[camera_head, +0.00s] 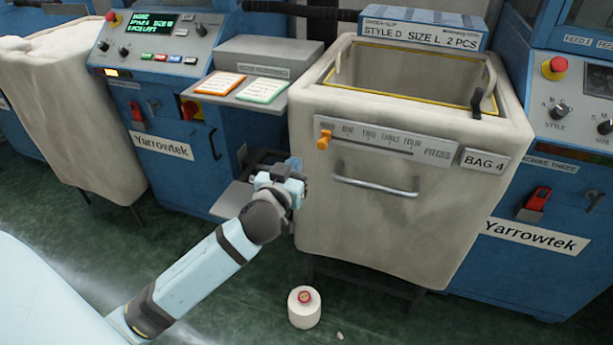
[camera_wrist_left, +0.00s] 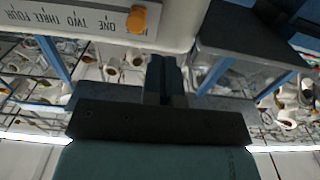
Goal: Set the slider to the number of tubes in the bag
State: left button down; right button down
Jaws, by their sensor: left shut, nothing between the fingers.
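The cream bag (camera_head: 345,225) labelled BAG 4 hangs open at the centre right. Its inside (camera_head: 410,80) shows grey walls, and I see no tubes in the visible part; the bottom is hidden. A slider scale (camera_head: 385,143) marked NONE to FOUR is on its front. The orange slider knob (camera_head: 323,140) sits at the left end, by NONE. In the left wrist view the scale (camera_wrist_left: 65,18) is upside down and the knob (camera_wrist_left: 137,20) is above the fingertips. My left gripper (camera_head: 293,165) is shut and empty, just below and left of the knob, apart from it.
A sign (camera_head: 421,33) above the bag reads STYLE D SIZE L 2 PCS. A metal handle (camera_head: 375,187) juts out below the scale. Blue machines stand on both sides. A white yarn cone (camera_head: 304,307) stands on the green floor. Another bag (camera_head: 75,110) is at the left.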

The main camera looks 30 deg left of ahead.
aim_at(314, 134)
pick_arm(q)
jog(key=x, duration=0.9)
jog(key=shift+w+a, duration=0.25)
jog(key=shift+w, duration=0.1)
jog(key=shift+d, duration=0.1)
